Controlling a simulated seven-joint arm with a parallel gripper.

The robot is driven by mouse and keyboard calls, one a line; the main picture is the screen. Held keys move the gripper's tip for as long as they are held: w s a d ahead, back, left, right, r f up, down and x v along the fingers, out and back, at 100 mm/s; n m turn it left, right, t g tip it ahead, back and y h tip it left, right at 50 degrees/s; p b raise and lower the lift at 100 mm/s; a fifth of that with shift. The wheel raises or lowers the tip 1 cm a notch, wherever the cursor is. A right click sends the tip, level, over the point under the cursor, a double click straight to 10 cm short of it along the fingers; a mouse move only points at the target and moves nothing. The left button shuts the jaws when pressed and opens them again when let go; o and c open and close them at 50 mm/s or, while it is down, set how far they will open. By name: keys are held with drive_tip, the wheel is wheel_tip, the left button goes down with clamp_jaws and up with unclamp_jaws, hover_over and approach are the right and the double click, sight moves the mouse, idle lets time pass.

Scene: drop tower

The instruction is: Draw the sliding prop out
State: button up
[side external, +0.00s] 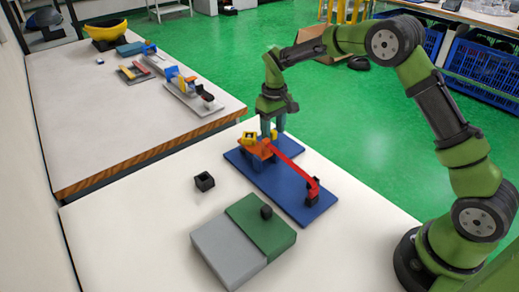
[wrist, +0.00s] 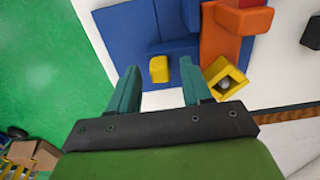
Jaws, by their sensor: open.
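The drop tower stands on a blue base plate (side external: 284,183). It has an orange body (side external: 258,148) and a long red beam (side external: 295,166) running down toward a black block. A small yellow block (wrist: 158,69), probably the sliding prop's grip, sticks out at the blue part's edge. My gripper (wrist: 160,66) is open, its teal fingertips on either side of this block in the wrist view, with gaps; the depth between them is unclear. In the side view my gripper (side external: 273,131) hangs pointing down at the tower's far side. A yellow open box (wrist: 225,78) holds a grey ball (wrist: 223,84).
A small black open box (side external: 204,181) stands left of the base plate. A grey and green block (side external: 262,224) with a black knob lies in front. A second table (side external: 110,110) with other assemblies stands behind, across a gap. The white table's left part is clear.

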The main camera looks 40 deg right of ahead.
drive_tip(key=shift+c, duration=0.3)
clamp_jaws()
drive_tip(key=shift+d, duration=0.1)
drive_tip(key=shift+d, duration=2.75)
drive_tip(key=shift+c, duration=0.7)
unclamp_jaws()
drive_tip(key=shift+o, duration=1)
drive_tip(key=shift+a, duration=0.1)
wheel_tip(320, 180, up, 17)
